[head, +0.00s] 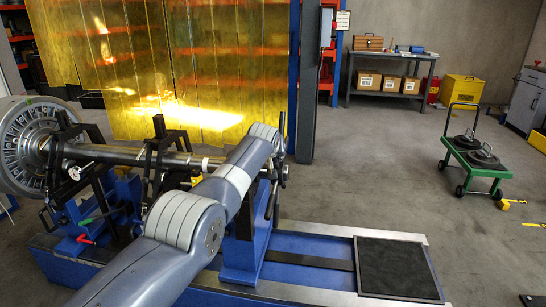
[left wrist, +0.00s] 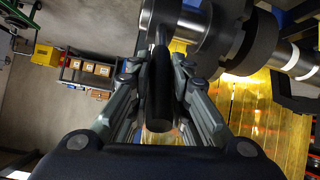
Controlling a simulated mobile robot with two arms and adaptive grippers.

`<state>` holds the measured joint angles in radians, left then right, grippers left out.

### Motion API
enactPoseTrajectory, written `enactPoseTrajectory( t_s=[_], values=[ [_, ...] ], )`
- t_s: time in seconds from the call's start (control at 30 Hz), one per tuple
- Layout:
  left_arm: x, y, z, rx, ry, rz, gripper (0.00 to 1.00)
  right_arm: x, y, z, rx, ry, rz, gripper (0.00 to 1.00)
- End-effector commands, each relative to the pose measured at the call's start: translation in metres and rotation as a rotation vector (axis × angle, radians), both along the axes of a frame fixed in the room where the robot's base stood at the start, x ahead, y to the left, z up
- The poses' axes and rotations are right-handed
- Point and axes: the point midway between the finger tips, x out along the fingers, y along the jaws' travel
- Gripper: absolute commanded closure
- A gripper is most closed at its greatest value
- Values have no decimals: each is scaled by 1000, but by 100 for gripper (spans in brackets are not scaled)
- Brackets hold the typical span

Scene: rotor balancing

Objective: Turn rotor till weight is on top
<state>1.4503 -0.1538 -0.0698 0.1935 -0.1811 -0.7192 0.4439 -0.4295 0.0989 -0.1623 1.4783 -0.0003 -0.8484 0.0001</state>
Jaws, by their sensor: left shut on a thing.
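The rotor (head: 22,150) is a large slotted metal disc at the left edge of the head view. Its long steel shaft (head: 130,154) lies level across black supports on the blue balancing machine (head: 300,243). My left arm reaches over the machine to the shaft's right end. My left gripper (head: 278,172) is partly hidden behind my arm there. In the left wrist view my left gripper (left wrist: 160,95) is shut on a black cylindrical handle (left wrist: 160,90), beside round metal parts at the shaft end (left wrist: 225,35). I cannot make out the weight on the rotor. My right gripper is not in view.
A black mat (head: 395,268) lies at the machine's right end. A green cart (head: 475,160) with dark discs stands on the floor at right. A shelf with boxes (head: 390,83) and a yellow bin (head: 462,89) stand behind. A yellow curtain (head: 160,70) hangs behind the shaft.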

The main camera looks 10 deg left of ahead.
Motion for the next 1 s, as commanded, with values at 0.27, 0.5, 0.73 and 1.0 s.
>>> enactPoseTrajectory(
  t_s=[0.27, 0.5, 0.73, 1.0],
  values=[
    [-4, 0, 6, 1, 31, -1, 100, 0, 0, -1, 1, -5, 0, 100],
    [-5, 0, 6, 1, 38, -1, 100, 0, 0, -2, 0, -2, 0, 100],
    [-5, 0, 5, 1, 39, -1, 80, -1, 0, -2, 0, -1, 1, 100],
    [-5, 0, 5, 1, 38, -1, 62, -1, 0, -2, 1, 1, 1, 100]
  ],
)
